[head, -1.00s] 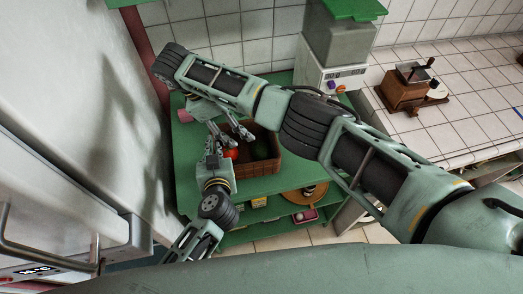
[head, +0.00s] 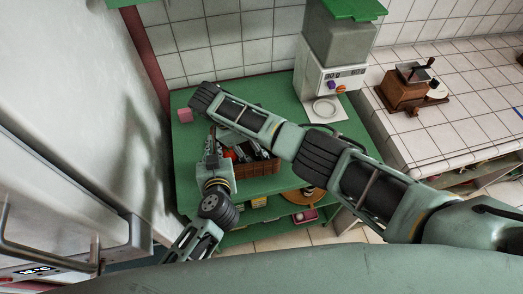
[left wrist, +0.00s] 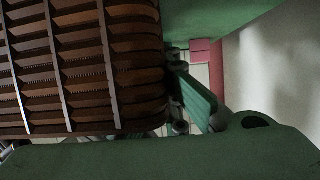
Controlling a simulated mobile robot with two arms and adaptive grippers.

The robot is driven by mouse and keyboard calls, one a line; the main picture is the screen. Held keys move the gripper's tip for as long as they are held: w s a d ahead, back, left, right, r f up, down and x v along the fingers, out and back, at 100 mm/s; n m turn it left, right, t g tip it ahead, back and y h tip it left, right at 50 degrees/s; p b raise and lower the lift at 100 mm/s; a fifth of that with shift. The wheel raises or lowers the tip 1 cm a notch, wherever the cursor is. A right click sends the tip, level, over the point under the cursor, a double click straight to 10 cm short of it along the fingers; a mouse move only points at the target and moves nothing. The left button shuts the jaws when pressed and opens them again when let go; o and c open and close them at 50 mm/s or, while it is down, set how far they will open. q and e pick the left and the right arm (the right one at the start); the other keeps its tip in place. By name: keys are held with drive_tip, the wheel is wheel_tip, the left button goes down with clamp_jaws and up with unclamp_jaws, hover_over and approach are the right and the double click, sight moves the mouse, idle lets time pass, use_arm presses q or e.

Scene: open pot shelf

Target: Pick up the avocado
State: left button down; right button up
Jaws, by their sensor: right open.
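The brown wicker basket (head: 262,168) stands on the green shelf top in the head view, and its woven side fills the upper left of the left wrist view (left wrist: 80,65). The avocado cannot be made out now; my right arm and gripper cover much of the basket's inside. My right gripper (head: 256,150) is open and points down into the basket, partly hidden under its own arm. My left gripper (head: 212,146) is at the basket's left side; its fingers are too small and covered to judge. A bit of a red round thing (head: 229,154) shows between the grippers.
A pink block (head: 185,115) sits on the shelf top (head: 183,150) at the left. A white and grey appliance with a dial (head: 333,80) stands behind right. A wooden coffee grinder (head: 407,88) is on the tiled counter. Lower shelves hold small boxes and a round board.

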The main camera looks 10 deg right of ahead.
drive_tip(key=shift+f, duration=0.15)
drive_tip(key=c, duration=0.9)
drive_tip(key=shift+c, duration=0.2)
wheel_tip(320, 180, up, 6)
drive_tip(key=shift+w+f, duration=0.1)
drive_tip(key=shift+f, duration=0.05)
drive_tip(key=shift+w+r, duration=0.1)
drive_tip(key=shift+r, duration=0.25)
drive_tip(key=shift+d+r, duration=0.1)
drive_tip(key=shift+r, duration=0.6)
drive_tip(key=shift+s+r, duration=0.2)
drive_tip(key=shift+r, duration=0.95)
